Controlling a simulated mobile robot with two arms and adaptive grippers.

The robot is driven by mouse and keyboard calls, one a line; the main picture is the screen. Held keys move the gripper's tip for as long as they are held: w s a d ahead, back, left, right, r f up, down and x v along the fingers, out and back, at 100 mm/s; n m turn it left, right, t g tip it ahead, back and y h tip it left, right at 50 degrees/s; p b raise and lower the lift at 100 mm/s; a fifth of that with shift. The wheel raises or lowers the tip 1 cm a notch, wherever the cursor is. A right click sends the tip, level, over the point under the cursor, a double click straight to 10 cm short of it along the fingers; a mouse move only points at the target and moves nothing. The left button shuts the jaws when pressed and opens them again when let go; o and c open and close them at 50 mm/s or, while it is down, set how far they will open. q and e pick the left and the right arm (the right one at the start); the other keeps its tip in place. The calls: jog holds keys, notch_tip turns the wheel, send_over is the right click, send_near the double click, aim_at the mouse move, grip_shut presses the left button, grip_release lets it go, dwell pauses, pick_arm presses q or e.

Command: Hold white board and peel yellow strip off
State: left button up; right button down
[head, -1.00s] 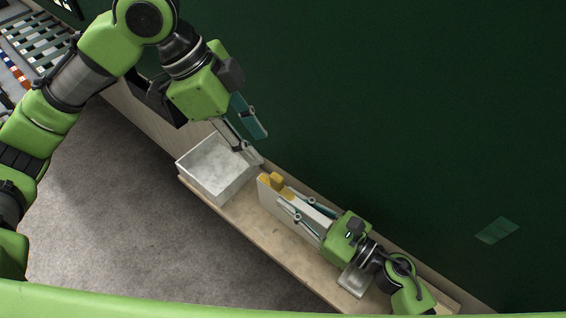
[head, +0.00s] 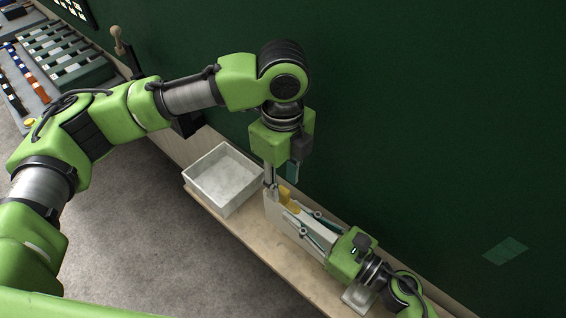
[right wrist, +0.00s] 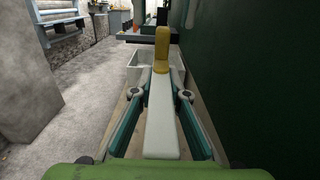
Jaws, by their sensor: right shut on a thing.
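The white board (head: 290,222) stands on edge lengthwise above the wooden ledge. My right gripper (head: 306,227) is shut on it, one finger along each side; the right wrist view shows the board (right wrist: 161,120) between the teal fingers. The yellow strip (head: 290,197) is at the board's far end, with a tab sticking up; the strip (right wrist: 162,48) also rises there in the right wrist view. My left gripper (head: 280,184) points down at that end, close to the strip. Its fingers look apart. Whether they touch the strip is hidden.
An open white box (head: 223,178) stands on the wooden ledge (head: 255,240), just left of the board's far end. A dark green wall (head: 420,120) runs close behind. Grey floor (head: 130,240) lies in front of the ledge.

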aim_at(283, 190)
pick_arm(q)
jog(key=shift+f, duration=2.15)
grip_shut()
